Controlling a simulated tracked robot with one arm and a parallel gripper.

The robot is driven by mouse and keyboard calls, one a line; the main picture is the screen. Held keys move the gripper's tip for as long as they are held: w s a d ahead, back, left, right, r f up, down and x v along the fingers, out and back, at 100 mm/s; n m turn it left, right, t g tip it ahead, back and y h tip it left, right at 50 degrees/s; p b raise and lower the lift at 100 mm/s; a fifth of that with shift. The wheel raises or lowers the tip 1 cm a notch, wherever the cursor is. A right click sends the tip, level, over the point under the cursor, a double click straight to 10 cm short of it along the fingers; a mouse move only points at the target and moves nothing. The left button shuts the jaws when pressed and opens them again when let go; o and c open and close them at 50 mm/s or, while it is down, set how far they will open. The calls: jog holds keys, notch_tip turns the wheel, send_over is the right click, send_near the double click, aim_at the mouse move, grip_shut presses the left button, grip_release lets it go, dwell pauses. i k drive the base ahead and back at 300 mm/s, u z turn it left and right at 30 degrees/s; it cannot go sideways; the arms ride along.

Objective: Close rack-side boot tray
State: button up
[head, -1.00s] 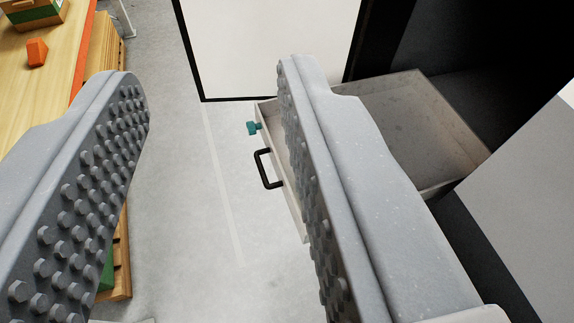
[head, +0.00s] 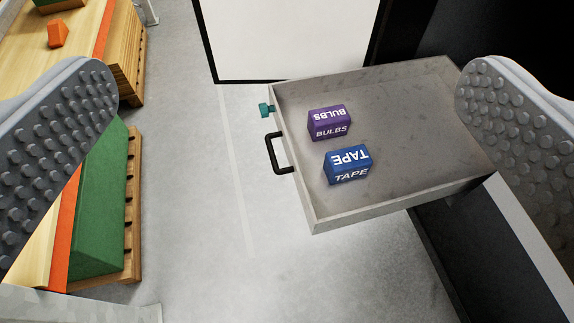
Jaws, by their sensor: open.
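The boot tray (head: 375,214) is a grey, shallow drawer pulled out from the dark vehicle body at right. A black handle (head: 275,153) and a teal knob (head: 264,110) are on its left-facing front. Inside lie a purple box marked BULBS (head: 329,122) and a blue box marked TAPE (head: 347,165). My gripper (head: 287,165) is open wide, with one studded grey finger at the left edge and one at the right. Nothing is between its pads at close range. The right finger overlaps the tray's far right corner in the picture, and I cannot tell whether they touch.
A wooden bench (head: 60,75) with an orange block (head: 58,34) is at upper left. Below it, a green wedge (head: 102,215) rests on a pallet (head: 132,200). A white black-edged panel (head: 290,40) stands behind the tray. The grey floor left of the handle is clear.

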aim_at(404, 116)
jog(key=k, duration=1.2)
jog(key=z, duration=0.7)
jog(key=i, duration=1.6)
jog(key=u, duration=0.65)
